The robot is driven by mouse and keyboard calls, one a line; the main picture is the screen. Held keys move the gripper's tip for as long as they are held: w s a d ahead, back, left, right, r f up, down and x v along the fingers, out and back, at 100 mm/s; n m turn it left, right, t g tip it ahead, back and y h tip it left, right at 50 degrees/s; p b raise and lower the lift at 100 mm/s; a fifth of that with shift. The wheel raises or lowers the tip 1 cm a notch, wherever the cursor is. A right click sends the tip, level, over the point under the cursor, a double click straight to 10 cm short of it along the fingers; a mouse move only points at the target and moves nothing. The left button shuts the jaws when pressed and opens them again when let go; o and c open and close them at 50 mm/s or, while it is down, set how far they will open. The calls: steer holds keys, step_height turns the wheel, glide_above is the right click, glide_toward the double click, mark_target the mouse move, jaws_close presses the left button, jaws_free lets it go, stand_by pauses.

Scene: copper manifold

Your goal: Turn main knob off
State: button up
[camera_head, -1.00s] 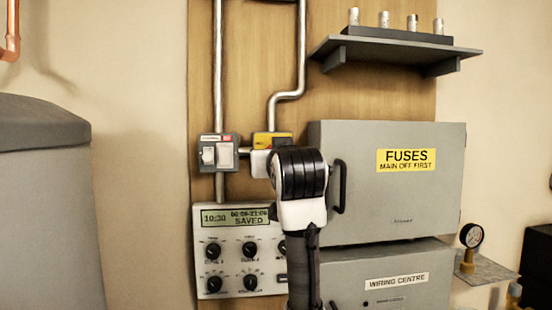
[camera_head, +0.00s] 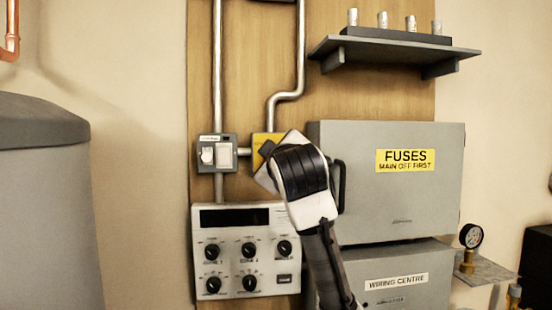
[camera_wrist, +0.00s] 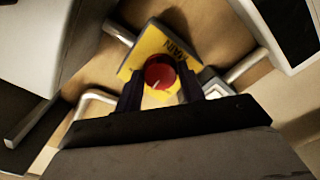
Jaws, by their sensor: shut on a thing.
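The main knob (camera_wrist: 158,74) is a red round knob with a pale pointer line on a yellow plate (camera_wrist: 140,62) lettered MAIN in the wrist view. My gripper (camera_wrist: 160,92) has one dark finger on each side of the knob and is shut on it. In the head view the yellow plate (camera_head: 260,139) shows partly behind my tilted gripper (camera_head: 268,168), which hides the knob.
A grey switch box (camera_head: 217,153) is left of the yellow plate. Below is a control panel (camera_head: 245,222) with a dark display and several black knobs. The grey FUSES cabinet (camera_head: 390,205), with a black handle, stands close to the right of my gripper.

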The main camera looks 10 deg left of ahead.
steer(key=shift+n, duration=3.9)
steer(key=o, duration=1)
steer(key=shift+r, duration=0.1)
steer(key=shift+c, duration=0.2)
steer(key=shift+s, duration=0.1)
steer(key=b+v, duration=0.5)
steer(key=v, duration=0.8)
steer(key=shift+s, duration=0.3)
steer(key=shift+d, duration=0.1)
